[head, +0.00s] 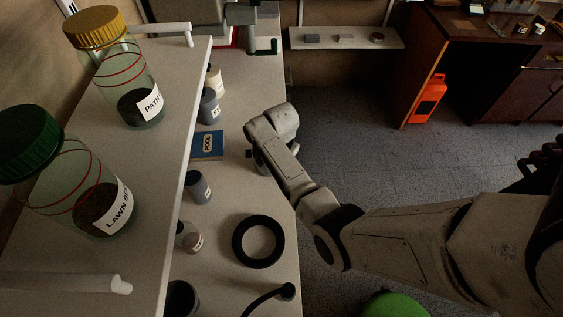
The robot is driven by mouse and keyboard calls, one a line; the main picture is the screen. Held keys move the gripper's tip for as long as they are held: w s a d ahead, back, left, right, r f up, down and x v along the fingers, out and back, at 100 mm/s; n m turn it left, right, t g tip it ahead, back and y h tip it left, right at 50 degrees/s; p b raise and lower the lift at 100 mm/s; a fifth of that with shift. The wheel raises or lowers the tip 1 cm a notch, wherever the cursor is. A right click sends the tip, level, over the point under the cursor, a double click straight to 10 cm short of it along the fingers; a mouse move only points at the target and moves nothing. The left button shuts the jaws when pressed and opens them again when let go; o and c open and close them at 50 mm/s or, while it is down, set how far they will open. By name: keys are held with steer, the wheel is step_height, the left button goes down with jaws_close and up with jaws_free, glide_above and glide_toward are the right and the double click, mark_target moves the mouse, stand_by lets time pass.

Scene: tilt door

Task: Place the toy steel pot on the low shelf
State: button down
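I cannot make out a toy steel pot for certain in the head view. My gripper (257,163) is at the end of my arm, over the right edge of the long pale lower surface (225,255). Its fingers are mostly hidden behind my wrist, and I cannot see whether they hold anything. A low white wall shelf (345,45) at the back carries a few small grey items, too small to identify. I cannot tell whether this shelf or the pale surface is the low shelf.
A raised shelf (170,195) at left holds a yellow-lidded jar (130,75) and a green-lidded jar (90,195). Below are several small jars, a blue item (207,145) and a black ring (258,241). An orange jug (430,100) stands by a brown cabinet. The middle floor is clear.

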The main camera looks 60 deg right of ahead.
steer(key=shift+f, duration=0.25)
stand_by(0.3)
steer(key=c, duration=0.8)
jaws_free()
step_height(320, 180, up, 11)
steer(key=shift+f, duration=0.1)
stand_by(0.6)
steer(key=s+a+n, duration=0.7)
steer(key=s+n, duration=0.1)
steer(key=s, duration=0.2)
steer(key=s+a+n+t, duration=0.1)
steer(key=s+a+n, duration=0.6)
steer(key=s, duration=0.4)
steer(key=shift+s+a+f+n, duration=0.3)
steer(key=shift+a+f+n, duration=0.1)
steer(key=shift+a, duration=0.3)
